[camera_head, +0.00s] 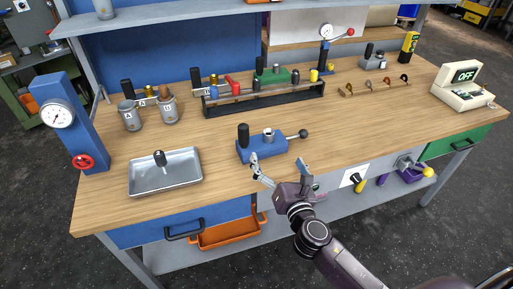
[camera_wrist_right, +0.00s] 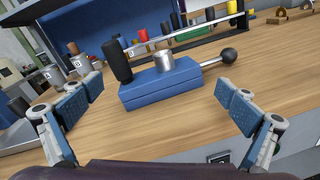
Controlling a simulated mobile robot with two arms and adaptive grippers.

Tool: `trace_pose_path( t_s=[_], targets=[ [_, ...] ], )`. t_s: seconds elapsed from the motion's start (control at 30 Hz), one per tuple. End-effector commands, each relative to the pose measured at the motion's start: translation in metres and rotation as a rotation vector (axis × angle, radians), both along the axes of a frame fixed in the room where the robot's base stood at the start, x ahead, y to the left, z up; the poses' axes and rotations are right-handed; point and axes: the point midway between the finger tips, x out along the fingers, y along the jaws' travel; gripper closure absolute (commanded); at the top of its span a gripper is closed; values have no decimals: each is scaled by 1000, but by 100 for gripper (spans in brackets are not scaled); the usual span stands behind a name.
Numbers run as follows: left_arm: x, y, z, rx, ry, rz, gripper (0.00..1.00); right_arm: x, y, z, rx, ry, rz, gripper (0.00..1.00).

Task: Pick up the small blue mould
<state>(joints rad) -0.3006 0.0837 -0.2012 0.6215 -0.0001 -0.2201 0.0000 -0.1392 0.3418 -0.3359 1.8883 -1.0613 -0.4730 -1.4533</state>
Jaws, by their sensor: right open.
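The small blue mould (camera_head: 255,151) sits on the wooden bench near its front edge, with a black upright handle, a silver cylinder on top and a black ball-ended lever on the right. In the right wrist view the mould (camera_wrist_right: 160,91) lies ahead, between and beyond the two fingers. My right gripper (camera_head: 279,167) is open and empty, just in front of the mould at the bench's front edge, apart from it. My left gripper is not in view.
A metal tray (camera_head: 165,188) lies left of the mould. Grey cups (camera_head: 168,110) and a black rack (camera_head: 265,103) with coloured items stand behind it. A blue gauge post (camera_head: 72,122) is at far left, an OFF display (camera_head: 463,84) at far right. The wood right of the mould is clear.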

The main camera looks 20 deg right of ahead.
Motion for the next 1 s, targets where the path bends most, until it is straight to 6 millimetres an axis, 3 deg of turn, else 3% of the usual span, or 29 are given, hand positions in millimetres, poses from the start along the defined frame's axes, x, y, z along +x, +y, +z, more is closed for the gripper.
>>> trace_pose_path(
  t_s=[0.1, 0.23, 0.8, 1.0],
  targets=[
    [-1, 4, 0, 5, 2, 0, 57, 11, 15, 3, -211, -34, 82, 0],
    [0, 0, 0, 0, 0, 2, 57, 18, 26, 3, -345, -56, 136, 0],
    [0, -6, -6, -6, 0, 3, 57, 87, 33, -10, -358, -59, 139, 0],
    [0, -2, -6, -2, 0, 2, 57, 95, 34, -10, -359, -56, 141, 0]
  ],
)
